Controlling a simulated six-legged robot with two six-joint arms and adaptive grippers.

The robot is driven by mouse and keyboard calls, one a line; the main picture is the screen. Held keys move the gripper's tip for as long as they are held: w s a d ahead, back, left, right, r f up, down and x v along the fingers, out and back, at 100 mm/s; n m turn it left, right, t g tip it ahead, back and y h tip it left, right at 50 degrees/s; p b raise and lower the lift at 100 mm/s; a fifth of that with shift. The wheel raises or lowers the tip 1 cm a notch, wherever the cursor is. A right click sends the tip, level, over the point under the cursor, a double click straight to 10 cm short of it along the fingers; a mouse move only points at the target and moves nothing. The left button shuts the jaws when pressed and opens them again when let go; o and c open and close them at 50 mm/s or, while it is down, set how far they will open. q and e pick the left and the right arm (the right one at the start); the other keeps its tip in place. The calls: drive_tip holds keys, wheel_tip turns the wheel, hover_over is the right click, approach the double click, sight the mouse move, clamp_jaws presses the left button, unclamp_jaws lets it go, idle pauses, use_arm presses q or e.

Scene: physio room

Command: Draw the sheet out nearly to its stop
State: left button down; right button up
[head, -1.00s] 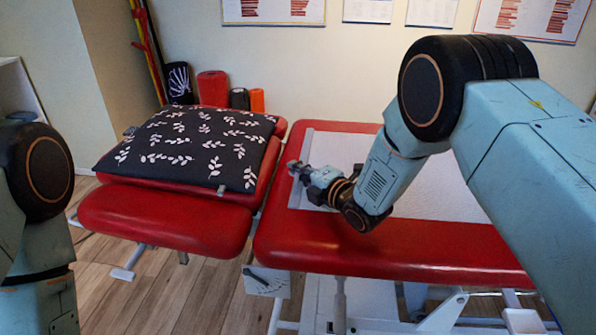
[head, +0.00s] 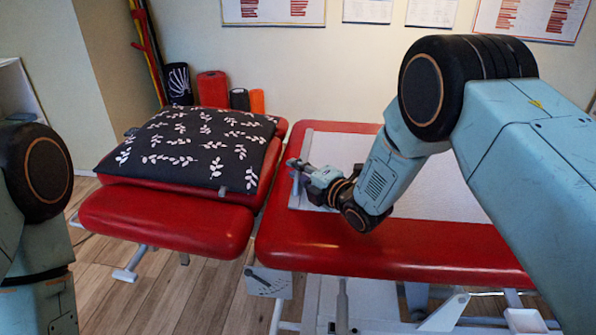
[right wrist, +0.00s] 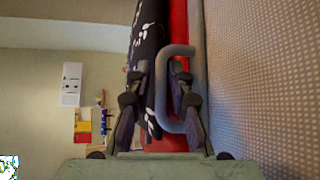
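The white sheet (head: 440,190) lies flat on the red treatment table, with a grey strip (head: 305,150) along its left edge. A grey U-shaped handle (right wrist: 161,88) shows in the right wrist view beside the sheet's textured surface (right wrist: 265,80). My right gripper (head: 297,165) is at the sheet's left edge. In the right wrist view its two fingers (right wrist: 160,85) stand apart on either side of the handle's long bar, with a gap visible on the left side. In the head view the forearm hides part of the sheet. My left gripper is out of view.
The red table (head: 390,260) has a bare front margin. A separate red padded section (head: 165,220) stands to the left beyond a narrow gap, with a black leaf-patterned cushion (head: 195,145) on it. Rolls (head: 212,88) stand by the back wall.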

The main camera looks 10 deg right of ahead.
drive_tip(key=v, duration=1.2)
drive_tip(key=shift+d, duration=0.1)
